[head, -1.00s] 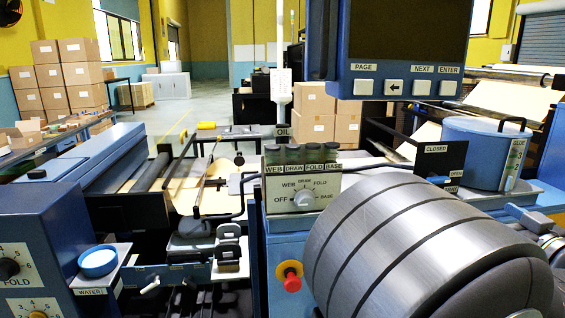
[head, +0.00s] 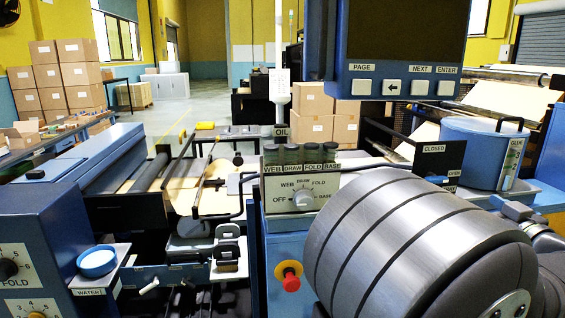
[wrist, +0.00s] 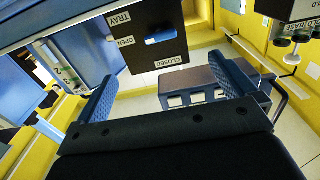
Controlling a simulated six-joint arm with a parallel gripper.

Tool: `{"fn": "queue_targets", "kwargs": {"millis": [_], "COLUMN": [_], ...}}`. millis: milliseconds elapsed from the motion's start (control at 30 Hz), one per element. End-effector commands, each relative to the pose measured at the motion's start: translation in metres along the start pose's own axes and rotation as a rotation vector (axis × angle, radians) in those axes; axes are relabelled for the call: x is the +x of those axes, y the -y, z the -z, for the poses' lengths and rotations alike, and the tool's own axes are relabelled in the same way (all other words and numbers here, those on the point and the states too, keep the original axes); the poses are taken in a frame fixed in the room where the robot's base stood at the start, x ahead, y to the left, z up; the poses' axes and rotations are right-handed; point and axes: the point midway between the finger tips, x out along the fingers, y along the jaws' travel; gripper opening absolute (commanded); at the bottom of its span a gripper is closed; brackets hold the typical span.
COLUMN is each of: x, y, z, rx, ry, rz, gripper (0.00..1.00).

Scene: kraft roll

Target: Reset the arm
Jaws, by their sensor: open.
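My gripper (wrist: 173,75) shows in the wrist view with its two blue ribbed fingers well apart and nothing between them. Behind the gap, apart from the fingers, is a grey-blue box with white keys (wrist: 198,97). The wrist view is upside down. In the head view my own large grey arm section fills the lower right, and my gripper cannot be seen there.
A dark panel marked OPEN and CLOSED (wrist: 150,40) has a blue handle. In the head view a selector panel (head: 290,192), a red knob (head: 289,275) and a blue glue pot (head: 482,155) stand near my arm. A key console (head: 403,85) hangs above.

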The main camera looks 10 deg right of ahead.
Motion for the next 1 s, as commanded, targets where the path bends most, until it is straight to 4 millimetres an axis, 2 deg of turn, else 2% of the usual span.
{"fn": "queue_targets", "kwargs": {"millis": [400, 1000], "x": [-0.078, -0.011], "y": [-0.001, 0.047], "z": [0.000, -0.091], "rx": [0.000, 0.115], "ry": [0.000, 0.238], "rz": [-0.004, 0.175], "gripper": [1.00, 1.00]}}
